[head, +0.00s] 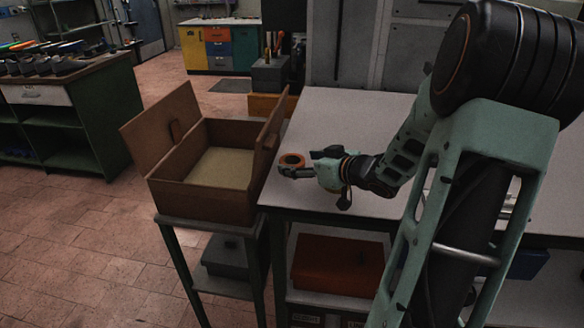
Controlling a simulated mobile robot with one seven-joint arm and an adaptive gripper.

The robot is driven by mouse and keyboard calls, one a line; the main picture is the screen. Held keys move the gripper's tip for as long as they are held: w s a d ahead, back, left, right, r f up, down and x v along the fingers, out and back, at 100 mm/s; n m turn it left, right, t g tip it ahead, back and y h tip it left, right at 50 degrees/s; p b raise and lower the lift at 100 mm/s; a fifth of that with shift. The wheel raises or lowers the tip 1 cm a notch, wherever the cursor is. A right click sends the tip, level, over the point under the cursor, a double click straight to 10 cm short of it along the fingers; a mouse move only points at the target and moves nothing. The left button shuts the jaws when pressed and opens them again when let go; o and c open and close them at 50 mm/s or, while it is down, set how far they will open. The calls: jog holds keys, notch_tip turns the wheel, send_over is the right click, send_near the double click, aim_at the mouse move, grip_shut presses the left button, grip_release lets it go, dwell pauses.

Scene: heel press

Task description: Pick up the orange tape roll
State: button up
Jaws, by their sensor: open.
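The gripper is open.
An open brown box (205,203) with raised flaps stands on a small stand, left of the table; its right flap rises close to the roll. A workbench (75,100) with several items is at far left. The tabletop behind the roll is clear.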

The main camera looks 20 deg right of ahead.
aim_at(287, 159)
jog(key=b+x, duration=0.1)
jog(key=x, duration=0.3)
jog(key=shift+w+a, duration=0.15)
jog(key=shift+w, duration=0.2)
jog(key=c, duration=1.3)
jog(key=shift+r, duration=0.2)
